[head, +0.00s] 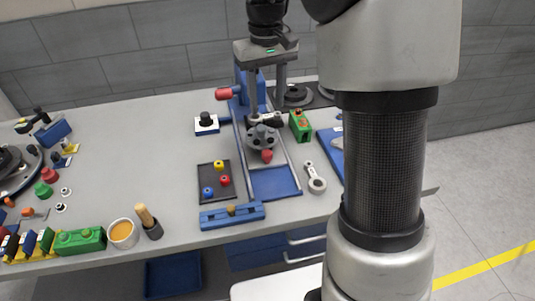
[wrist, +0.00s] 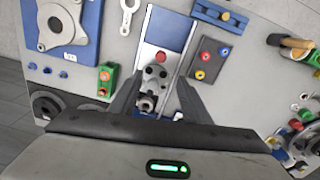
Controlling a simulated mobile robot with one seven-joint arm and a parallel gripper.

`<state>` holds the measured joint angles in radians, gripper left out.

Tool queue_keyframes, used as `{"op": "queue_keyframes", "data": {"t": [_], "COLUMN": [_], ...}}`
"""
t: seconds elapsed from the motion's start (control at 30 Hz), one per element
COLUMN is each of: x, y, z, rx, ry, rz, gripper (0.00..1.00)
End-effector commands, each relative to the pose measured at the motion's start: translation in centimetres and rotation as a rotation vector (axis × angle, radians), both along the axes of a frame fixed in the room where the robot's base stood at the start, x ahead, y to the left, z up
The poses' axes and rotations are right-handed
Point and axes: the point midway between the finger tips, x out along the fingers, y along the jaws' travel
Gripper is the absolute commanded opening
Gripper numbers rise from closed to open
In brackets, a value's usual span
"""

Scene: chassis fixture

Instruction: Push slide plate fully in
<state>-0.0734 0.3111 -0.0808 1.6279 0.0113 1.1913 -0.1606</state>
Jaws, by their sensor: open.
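The blue fixture (head: 275,182) has two pale rails running from near the table's front toward the back. A grey metal part (head: 262,138) with round holes and a red knob (head: 267,156) sits between the rails. I cannot tell for sure which piece is the slide plate; a light plate shows under the grey part. My gripper (head: 266,114) is open, pointing down over the back of the fixture. In the wrist view its fingers lie either side of the grey part (wrist: 155,76), with the red knob (wrist: 161,57) beyond the tips. Contact cannot be made out.
A black tray (head: 207,190) with small coloured knobs lies left of the fixture, and a blue bar (head: 232,216) in front. A green block (head: 300,126) and a grey wrench-like part (head: 315,178) are close on the right. A red-ended handle (head: 224,94) sticks out at the back left.

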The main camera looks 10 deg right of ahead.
Motion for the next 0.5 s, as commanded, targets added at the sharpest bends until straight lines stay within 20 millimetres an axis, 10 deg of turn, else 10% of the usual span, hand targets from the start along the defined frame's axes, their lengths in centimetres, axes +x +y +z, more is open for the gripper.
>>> {"op": "queue_keyframes", "data": {"t": [0.5], "x": [-0.4], "y": [0.3], "z": [-3.8], "rx": [-0.017], "ry": [0.010], "rz": [0.320], "gripper": [0.43]}}
